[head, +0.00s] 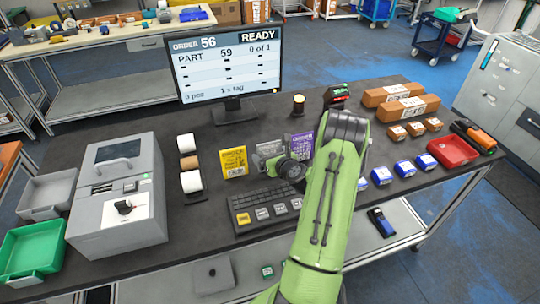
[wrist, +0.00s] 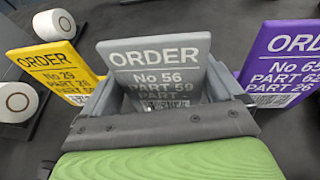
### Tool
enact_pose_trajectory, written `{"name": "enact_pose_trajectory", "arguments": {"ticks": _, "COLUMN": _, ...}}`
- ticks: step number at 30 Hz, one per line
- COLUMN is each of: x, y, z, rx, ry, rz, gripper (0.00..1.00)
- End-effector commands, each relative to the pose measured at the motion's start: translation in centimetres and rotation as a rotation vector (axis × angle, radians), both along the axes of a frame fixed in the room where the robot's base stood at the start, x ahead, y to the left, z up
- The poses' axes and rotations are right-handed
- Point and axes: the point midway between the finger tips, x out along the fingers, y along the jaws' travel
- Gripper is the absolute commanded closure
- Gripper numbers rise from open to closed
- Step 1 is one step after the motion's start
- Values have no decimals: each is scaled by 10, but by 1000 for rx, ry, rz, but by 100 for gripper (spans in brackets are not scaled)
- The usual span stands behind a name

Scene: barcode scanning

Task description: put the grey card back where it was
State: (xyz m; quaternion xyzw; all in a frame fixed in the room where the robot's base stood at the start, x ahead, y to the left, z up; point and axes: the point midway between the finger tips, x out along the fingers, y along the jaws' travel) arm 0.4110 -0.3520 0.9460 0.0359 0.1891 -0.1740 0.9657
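The grey card (wrist: 155,68) reads ORDER No 56, PART 59, and stands between the yellow card (wrist: 55,66) and the purple card (wrist: 284,62). In the head view the grey card (head: 266,151) is partly hidden by my gripper (head: 284,167). In the wrist view my gripper (wrist: 164,92) has one finger at each side edge of the grey card. I cannot tell whether the fingers press on it or stand just clear. The card's lower edge is hidden, so its contact with the table is unclear.
A keyboard (head: 262,206) lies in front of the cards. Label rolls (head: 190,181) stand to the left, beside a grey machine (head: 118,196). A monitor (head: 226,62) and an amber light (head: 298,105) stand behind. Blue boxes (head: 403,167) and a red tray (head: 453,151) lie right.

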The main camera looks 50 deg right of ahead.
Motion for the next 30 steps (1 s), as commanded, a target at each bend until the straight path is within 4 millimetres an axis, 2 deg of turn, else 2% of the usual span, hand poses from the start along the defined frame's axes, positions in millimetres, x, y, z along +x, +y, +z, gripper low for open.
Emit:
{"name": "enact_pose_trajectory", "arguments": {"ticks": 10, "x": -3, "y": 0, "z": 5, "rx": 1, "ry": 1, "rz": -1, "gripper": 0}}
{"name": "enact_pose_trajectory", "arguments": {"ticks": 22, "x": -88, "y": 31, "z": 39, "rx": 2, "ry": 1, "rz": -5, "gripper": 0}}
{"name": "enact_pose_trajectory", "arguments": {"ticks": 26, "x": -102, "y": 37, "z": 46, "rx": 1, "ry": 2, "rz": -3, "gripper": 0}}
{"name": "enact_pose_trajectory", "arguments": {"ticks": 30, "x": -105, "y": 39, "z": 49, "rx": -1, "ry": 0, "rz": 0, "gripper": 0}}
